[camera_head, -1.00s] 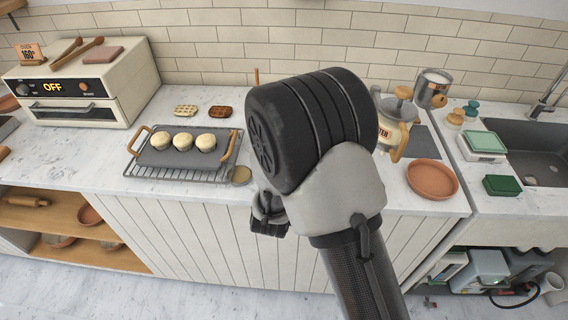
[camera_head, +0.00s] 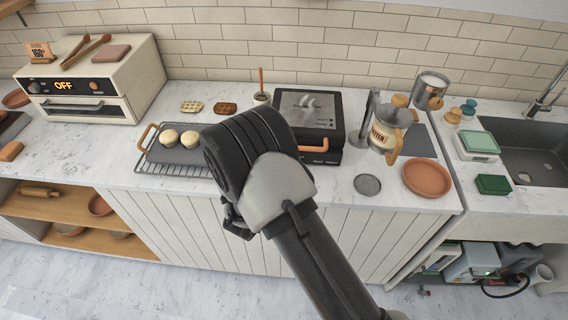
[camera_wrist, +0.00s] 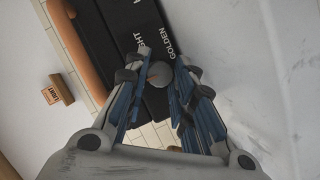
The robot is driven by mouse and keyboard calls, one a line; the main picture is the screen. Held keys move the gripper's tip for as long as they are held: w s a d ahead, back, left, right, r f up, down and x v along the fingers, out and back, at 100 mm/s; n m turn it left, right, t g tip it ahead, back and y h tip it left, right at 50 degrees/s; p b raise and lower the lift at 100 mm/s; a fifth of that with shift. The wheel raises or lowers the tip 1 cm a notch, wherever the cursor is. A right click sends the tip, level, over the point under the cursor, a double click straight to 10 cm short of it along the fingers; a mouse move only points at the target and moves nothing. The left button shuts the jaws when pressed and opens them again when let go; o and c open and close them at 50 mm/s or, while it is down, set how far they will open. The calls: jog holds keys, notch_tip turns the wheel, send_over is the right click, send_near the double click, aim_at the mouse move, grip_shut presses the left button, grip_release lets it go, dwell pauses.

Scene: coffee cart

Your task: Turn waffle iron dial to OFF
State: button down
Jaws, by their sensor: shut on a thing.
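The black waffle iron (camera_head: 307,112) stands on the counter in the head view, lid down, with a wooden front handle (camera_head: 313,148). Its black panel (camera_wrist: 115,30) fills the top of the wrist view, with the words "GHT" and "GOLDEN". The round grey dial (camera_wrist: 162,75) shows between my fingertips, with a small orange mark. My gripper (camera_wrist: 160,78) is shut on the dial, a finger on each side. The OFF mark cannot be seen.
Left of the waffle iron, a grey tray (camera_head: 160,154) with buns sits on a wire rack, partly behind my arm. A glass jug (camera_head: 388,130), a grey disc (camera_head: 367,184) and a terracotta plate (camera_head: 427,178) stand to the right. A cream oven (camera_head: 130,80) reads OFF.

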jog(key=shift+a+n, duration=0.1)
jog(key=shift+n, duration=0.2)
dwell(0.4)
jog(key=c, duration=1.3)
grip_release()
jog(key=shift+c, duration=0.2)
jog(key=v, duration=0.8)
jog(key=shift+f, duration=0.1)
jog(key=shift+w, duration=0.1)
